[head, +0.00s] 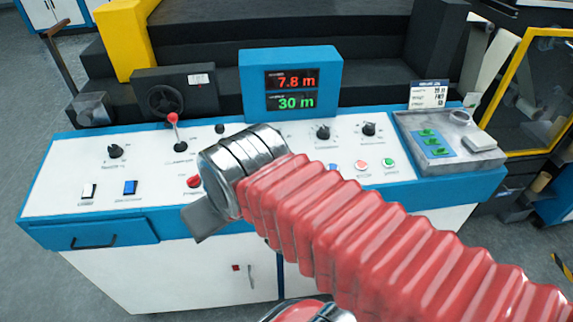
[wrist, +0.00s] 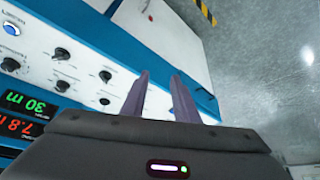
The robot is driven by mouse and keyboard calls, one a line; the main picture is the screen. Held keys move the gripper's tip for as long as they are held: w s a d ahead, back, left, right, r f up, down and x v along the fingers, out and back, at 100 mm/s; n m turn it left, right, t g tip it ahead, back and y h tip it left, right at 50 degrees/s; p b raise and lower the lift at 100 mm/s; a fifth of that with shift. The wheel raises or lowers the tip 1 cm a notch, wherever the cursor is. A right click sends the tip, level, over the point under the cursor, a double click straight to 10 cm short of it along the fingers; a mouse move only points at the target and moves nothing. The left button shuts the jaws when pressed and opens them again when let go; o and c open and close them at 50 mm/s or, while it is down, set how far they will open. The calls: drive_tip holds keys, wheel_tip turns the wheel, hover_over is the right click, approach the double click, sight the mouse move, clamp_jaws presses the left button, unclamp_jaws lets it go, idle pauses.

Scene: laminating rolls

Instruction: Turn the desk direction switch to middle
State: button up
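The white desk top (head: 60,170) carries several controls, and their labels are too small to read in the head view. I cannot tell for sure which is the direction switch or how it is set. A black rotary knob (head: 115,151) sits at the left; two more black knobs (head: 322,131) (head: 369,128) sit right of the display. The wrist view shows several black knobs (wrist: 62,53) on the panel. My gripper (wrist: 160,74) is open and empty, its two fingers apart over the blue desk edge. In the head view my arm hides the desk's middle and the fingertips.
A blue-framed display (head: 290,84) reads 7.8 m and 30 m. A yellow post (head: 123,40) stands behind.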

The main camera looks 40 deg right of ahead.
drive_tip(key=shift+w, duration=0.1)
drive_tip(key=w+d+r+m+g, duration=0.1)
drive_tip(key=w+d+m, duration=0.2)
drive_tip(key=d, duration=0.6)
drive_tip(key=w+d+r+m+g, duration=0.1)
drive_tip(key=w+d+m, duration=0.1)
drive_tip(key=d+m, duration=0.5)
drive_tip(key=w+d+m+g, duration=0.2)
drive_tip(key=d+m, duration=0.3)
drive_tip(key=d, duration=0.6)
drive_tip(key=shift+w+d+r+m, duration=0.3)
drive_tip(key=shift+w+r+m, duration=0.1)
drive_tip(key=shift+w, duration=0.4)
drive_tip(key=shift+f, duration=0.1)
drive_tip(key=f, duration=0.4)
drive_tip(key=w+f, duration=0.1)
drive_tip(key=f, duration=0.8)
drive_tip(key=shift+w+a+f, duration=0.2)
drive_tip(key=shift+w+f, duration=0.05)
drive_tip(key=shift+w, duration=0.05)
drive_tip(key=shift+c, duration=0.2)
